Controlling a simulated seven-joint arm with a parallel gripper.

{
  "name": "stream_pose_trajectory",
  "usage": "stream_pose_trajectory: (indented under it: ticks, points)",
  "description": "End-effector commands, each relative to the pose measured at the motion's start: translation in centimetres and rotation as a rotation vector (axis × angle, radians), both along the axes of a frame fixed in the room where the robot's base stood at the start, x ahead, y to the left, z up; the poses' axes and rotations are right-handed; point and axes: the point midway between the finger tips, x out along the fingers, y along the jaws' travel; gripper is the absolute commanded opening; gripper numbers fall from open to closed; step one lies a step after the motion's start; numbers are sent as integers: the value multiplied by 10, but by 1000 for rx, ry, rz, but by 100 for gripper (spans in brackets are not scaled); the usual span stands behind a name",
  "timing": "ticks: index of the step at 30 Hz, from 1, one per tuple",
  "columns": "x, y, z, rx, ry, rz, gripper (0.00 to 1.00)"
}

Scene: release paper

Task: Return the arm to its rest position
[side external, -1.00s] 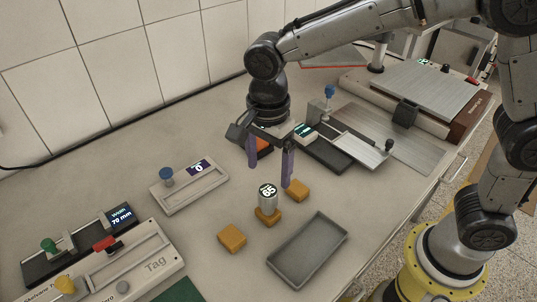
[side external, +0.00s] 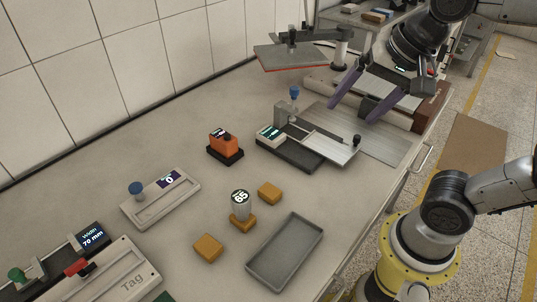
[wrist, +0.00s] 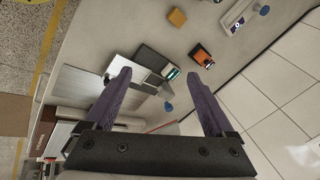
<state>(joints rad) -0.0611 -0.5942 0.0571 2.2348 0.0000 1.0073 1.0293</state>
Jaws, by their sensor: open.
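My gripper (side external: 366,96) is at the upper right of the side view, raised above the far end of the bench. Its two purple fingers are spread apart with nothing between them. In the wrist view my gripper (wrist: 166,100) also shows both fingers wide apart and empty. Below it in the side view are a metal plate machine (side external: 400,148) and a grey slide device (side external: 325,143). A silver cylinder marked 65 (side external: 240,204) stands on a wooden block (side external: 243,223), well away from my gripper.
Two more wooden blocks (side external: 208,248) (side external: 270,193), a grey tray (side external: 285,252), an orange device (side external: 223,145) and a blue-knobbed gauge (side external: 160,199) sit on the bench. A raised panel with a red edge (side external: 302,56) is left of my gripper. The tiled wall (side external: 130,65) runs behind.

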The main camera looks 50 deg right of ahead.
Motion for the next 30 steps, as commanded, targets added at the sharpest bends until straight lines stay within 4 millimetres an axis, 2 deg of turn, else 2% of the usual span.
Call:
stream_pose_trajectory:
  ticks: [1, 6, 12, 15, 20, 30]
  points:
    - [-12, -5, -5, -44, -25, 71, 89]
    - [-40, -13, -27, -219, -63, 378, 89]
    - [-50, -13, -48, -376, -53, 706, 89]
    - [-48, -13, -47, -427, -62, 801, 89]
    - [-47, -13, -47, -458, -64, 861, 89]
    - [-47, -13, -47, -458, -64, 862, 89]
